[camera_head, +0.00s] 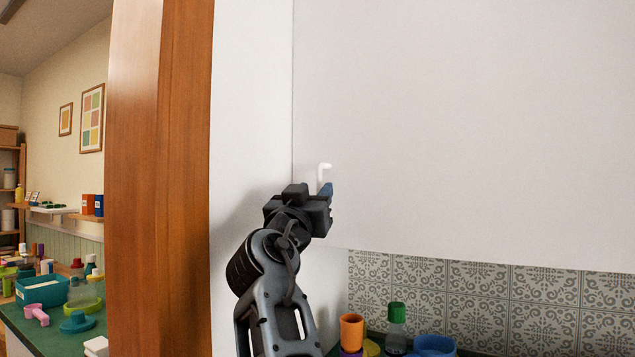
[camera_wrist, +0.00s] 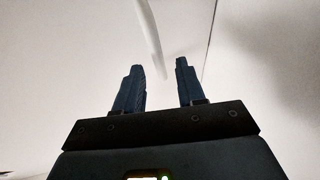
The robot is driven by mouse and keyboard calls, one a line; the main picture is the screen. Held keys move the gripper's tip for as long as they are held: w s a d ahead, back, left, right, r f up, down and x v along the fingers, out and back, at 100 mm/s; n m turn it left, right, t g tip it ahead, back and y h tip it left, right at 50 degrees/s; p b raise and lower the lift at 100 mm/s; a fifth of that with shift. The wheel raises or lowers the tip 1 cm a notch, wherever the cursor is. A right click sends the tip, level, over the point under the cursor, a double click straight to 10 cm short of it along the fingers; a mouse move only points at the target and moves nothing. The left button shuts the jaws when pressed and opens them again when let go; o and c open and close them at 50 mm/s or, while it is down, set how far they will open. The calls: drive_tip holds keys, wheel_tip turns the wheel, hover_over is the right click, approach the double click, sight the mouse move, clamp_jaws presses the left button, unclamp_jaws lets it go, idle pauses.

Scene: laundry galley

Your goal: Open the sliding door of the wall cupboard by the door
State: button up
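The white sliding door (camera_head: 460,120) of the wall cupboard fills the upper right of the head view. Its white bar handle (camera_head: 323,170) is near the door's left edge, with its top bent to the right. My gripper (camera_head: 326,190) is at the handle, and its finger covers the handle's lower part. In the wrist view my gripper (camera_wrist: 159,64) is open, its two dark blue fingers apart. The handle (camera_wrist: 150,35) runs down toward the gap between the fingertips. I cannot tell whether the fingers touch it. A thin dark seam (camera_wrist: 209,42) lies right of it.
A wooden door frame (camera_head: 160,180) stands left of the cupboard. Below the cupboard are patterned tiles (camera_head: 480,300), with an orange cup (camera_head: 352,331), a green-capped bottle (camera_head: 397,325) and a blue container (camera_head: 435,345). Another room with a cluttered green table (camera_head: 60,335) shows at left.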

sight(319, 187)
drive_tip(key=shift+p+x, duration=0.4)
drive_tip(key=shift+x, duration=1.65)
drive_tip(key=shift+c, duration=0.3)
clamp_jaws()
